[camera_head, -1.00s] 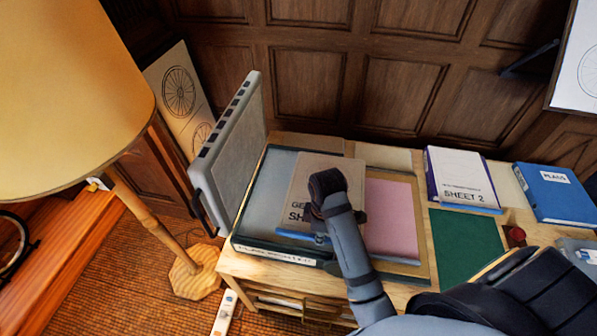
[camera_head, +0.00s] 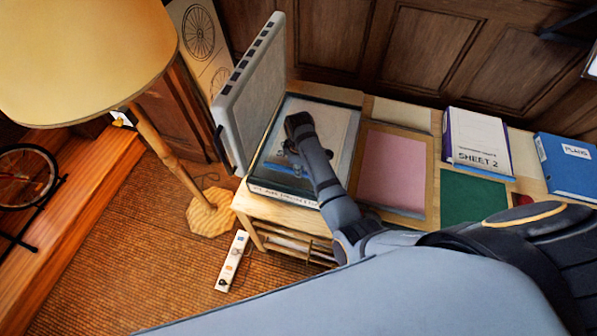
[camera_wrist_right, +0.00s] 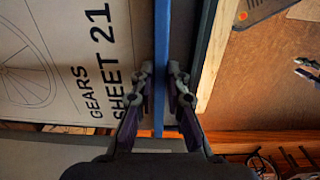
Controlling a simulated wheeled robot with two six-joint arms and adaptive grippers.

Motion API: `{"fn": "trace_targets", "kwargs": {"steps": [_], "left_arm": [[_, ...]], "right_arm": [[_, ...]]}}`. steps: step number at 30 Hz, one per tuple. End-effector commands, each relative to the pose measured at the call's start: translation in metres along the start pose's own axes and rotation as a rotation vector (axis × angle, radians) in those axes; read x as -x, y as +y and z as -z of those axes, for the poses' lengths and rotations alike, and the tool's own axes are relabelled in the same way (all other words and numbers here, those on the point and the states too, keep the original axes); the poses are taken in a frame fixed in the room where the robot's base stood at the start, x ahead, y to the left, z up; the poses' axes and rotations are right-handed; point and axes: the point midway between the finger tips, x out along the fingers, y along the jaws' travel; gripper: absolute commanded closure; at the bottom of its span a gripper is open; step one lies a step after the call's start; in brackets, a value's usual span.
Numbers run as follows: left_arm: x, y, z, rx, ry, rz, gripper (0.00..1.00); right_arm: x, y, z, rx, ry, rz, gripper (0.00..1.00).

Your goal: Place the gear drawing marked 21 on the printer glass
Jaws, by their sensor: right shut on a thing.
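The gear drawing (camera_head: 335,128) is a pale sheet over the printer glass. In the right wrist view, the drawing (camera_wrist_right: 60,60) reads "GEARS SHEET 21", shows a wheel figure, and has a blue strip along one edge. My right gripper (camera_head: 291,148) is above the glass, and in its wrist view (camera_wrist_right: 165,75) its fingers are shut on that blue strip. The printer glass (camera_head: 278,145) has a dark frame, and the raised grey lid (camera_head: 250,95) stands at its left. I cannot tell whether the sheet touches the glass. My left gripper is out of view.
Right of the printer are a pink sheet (camera_head: 392,172), a green mat (camera_head: 470,196), a white "SHEET 2" pad (camera_head: 478,140) and a blue "PLANS" binder (camera_head: 570,168). A lamp (camera_head: 95,60) stands at the left. A power strip (camera_head: 231,262) lies on the floor.

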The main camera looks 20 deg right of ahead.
Motion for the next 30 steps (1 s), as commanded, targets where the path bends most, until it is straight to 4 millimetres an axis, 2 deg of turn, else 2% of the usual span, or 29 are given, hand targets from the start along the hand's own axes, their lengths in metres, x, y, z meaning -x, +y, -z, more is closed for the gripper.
{"fn": "trace_targets", "kwargs": {"steps": [3, 5, 12, 18, 19, 24, 30], "left_arm": [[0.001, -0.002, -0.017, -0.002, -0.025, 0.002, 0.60], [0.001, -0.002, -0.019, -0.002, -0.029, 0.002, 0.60], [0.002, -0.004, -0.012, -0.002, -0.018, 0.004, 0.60], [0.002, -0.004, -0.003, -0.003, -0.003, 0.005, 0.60], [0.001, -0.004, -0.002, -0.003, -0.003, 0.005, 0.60], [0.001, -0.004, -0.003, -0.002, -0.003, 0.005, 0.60], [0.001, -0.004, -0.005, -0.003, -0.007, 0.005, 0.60]], "right_arm": [[-0.002, 0.001, 0.002, 0.000, 0.000, -0.001, 1.00], [-0.003, 0.002, 0.002, 0.000, 0.000, -0.001, 1.00], [-0.034, 0.003, 0.004, 0.000, -0.002, -0.001, 1.00], [-0.037, 0.003, 0.004, -0.001, -0.001, -0.001, 1.00], [-0.037, 0.002, 0.004, -0.001, -0.001, 0.000, 0.85], [-0.037, 0.002, 0.004, 0.000, -0.001, 0.000, 0.64], [-0.037, 0.002, 0.004, 0.000, -0.001, 0.000, 0.64]]}}
